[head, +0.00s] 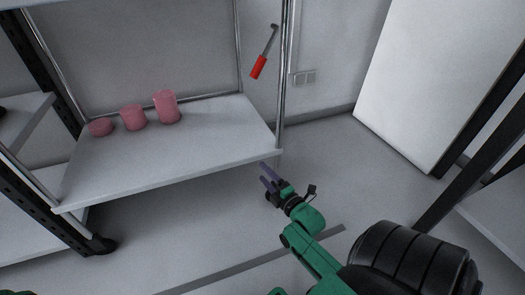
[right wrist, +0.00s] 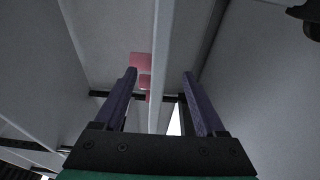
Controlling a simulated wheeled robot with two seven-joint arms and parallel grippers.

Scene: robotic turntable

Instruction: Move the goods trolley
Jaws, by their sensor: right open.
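The goods trolley (head: 200,155) stands at the left in the head view, with a pale shelf and chrome posts. Three pink cylinders of different heights stand on its shelf: short (head: 101,127), middle (head: 134,117) and tall (head: 165,106). My right gripper (head: 266,176) is open, just below and in front of the shelf's right front corner, near the chrome post (head: 284,80). In the right wrist view a pale bar (right wrist: 160,70) runs between the open fingers (right wrist: 160,82), with pink shapes behind it. I cannot tell whether the fingers touch it. My left gripper is out of view.
A large white panel (head: 440,80) and a black-framed shelf (head: 495,210) stand at the right. A dark upright (head: 40,215) is at the left. Floor between is clear.

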